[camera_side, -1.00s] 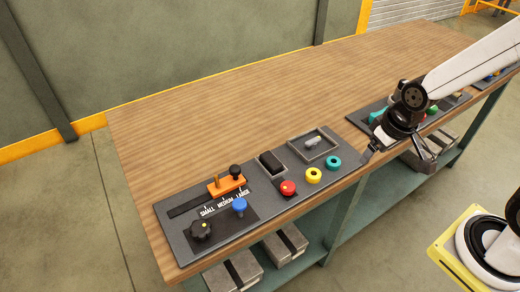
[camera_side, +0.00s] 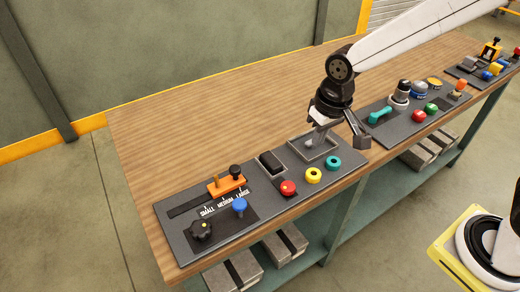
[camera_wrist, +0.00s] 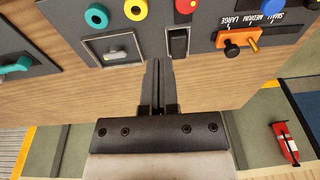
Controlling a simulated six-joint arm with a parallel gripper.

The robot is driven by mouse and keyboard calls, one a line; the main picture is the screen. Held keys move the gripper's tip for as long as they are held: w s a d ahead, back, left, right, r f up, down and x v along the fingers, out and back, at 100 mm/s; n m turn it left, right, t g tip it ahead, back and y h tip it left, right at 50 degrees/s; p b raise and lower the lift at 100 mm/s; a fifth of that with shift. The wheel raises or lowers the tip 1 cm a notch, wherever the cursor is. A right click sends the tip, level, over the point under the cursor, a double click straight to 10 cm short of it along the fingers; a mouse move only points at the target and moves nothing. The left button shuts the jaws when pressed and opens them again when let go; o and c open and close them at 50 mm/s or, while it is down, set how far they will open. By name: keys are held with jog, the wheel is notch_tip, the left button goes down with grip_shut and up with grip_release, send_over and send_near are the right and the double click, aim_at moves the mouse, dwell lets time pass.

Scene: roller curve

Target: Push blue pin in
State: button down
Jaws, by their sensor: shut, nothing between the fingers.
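The blue pin (camera_side: 239,205) has a round blue head and stands up from a dark plate at the left end of the near panel, beside a black knob. It shows only at the top edge of the wrist view (camera_wrist: 274,4). Whether the fingers touch anything is hard to tell.
An orange slider (camera_side: 227,185) with a black knob sits behind the blue pin. The wooden bench (camera_side: 200,125) behind is clear.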

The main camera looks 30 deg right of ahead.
jog(key=w+a+r, duration=0.2)
jog(key=w+a, duration=0.1)
jog(key=a, duration=0.6)
jog(key=r+g, duration=0.1)
jog(key=g, duration=0.1)
send_over(240, 203)
notch_tip(240, 203, down, 14)
jog(key=shift+r, duration=0.1)
dwell(0.4)
